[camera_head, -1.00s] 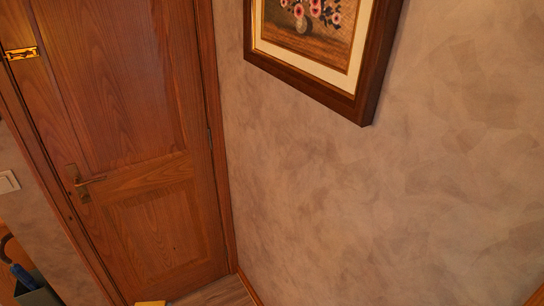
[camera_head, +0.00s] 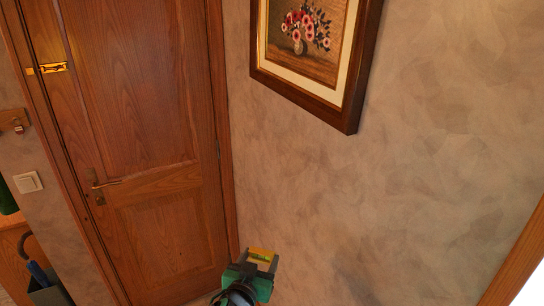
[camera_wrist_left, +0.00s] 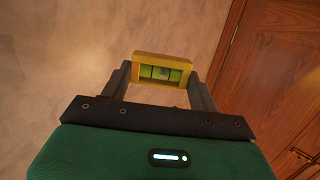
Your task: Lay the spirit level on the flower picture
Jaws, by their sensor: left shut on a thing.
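The flower picture (camera_head: 309,50), with a dark brown wooden frame, a cream inner border and flowers in a vase, hangs on the wall at the top of the head view. The spirit level (camera_wrist_left: 162,72) is a small yellow block with a green vial. It also shows in the head view (camera_head: 261,254). My left gripper (camera_head: 259,259) is shut on it, with one finger at each end in the left wrist view (camera_wrist_left: 160,85). The level is well below the picture, apart from it. My right gripper is not in view.
A wooden door (camera_head: 140,140) with a handle stands left of the picture. A light switch (camera_head: 28,182) and a dark bin (camera_head: 48,290) with a blue-handled thing in it are at the far left. The mottled wall (camera_head: 430,130) right of the picture is bare.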

